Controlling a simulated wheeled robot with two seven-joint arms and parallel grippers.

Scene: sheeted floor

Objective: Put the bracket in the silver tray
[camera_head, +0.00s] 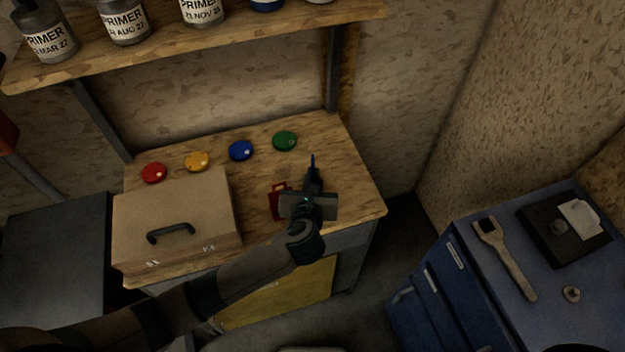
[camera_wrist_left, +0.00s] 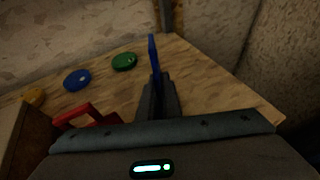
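My left gripper (camera_head: 313,178) is over the right part of the wooden bench top. Its fingers (camera_wrist_left: 158,98) are close together on a thin blue piece (camera_wrist_left: 153,52) that sticks out past the tips. The blue piece also shows in the head view (camera_head: 313,160). It is seen edge-on, so I cannot tell for sure whether it is the bracket. A red piece with an opening (camera_head: 278,202) lies left of the gripper, and the wrist view shows it partly hidden (camera_wrist_left: 76,117). I cannot make out a silver tray. My right gripper is not in view.
Red (camera_head: 153,173), yellow (camera_head: 197,161), blue (camera_head: 241,150) and green (camera_head: 285,140) discs line the bench's back. A box with a handle (camera_head: 185,205) fills its left side. A shelf (camera_head: 170,48) hangs above. A blue cabinet (camera_head: 470,270) with a wrench-like tool (camera_head: 510,262) stands right.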

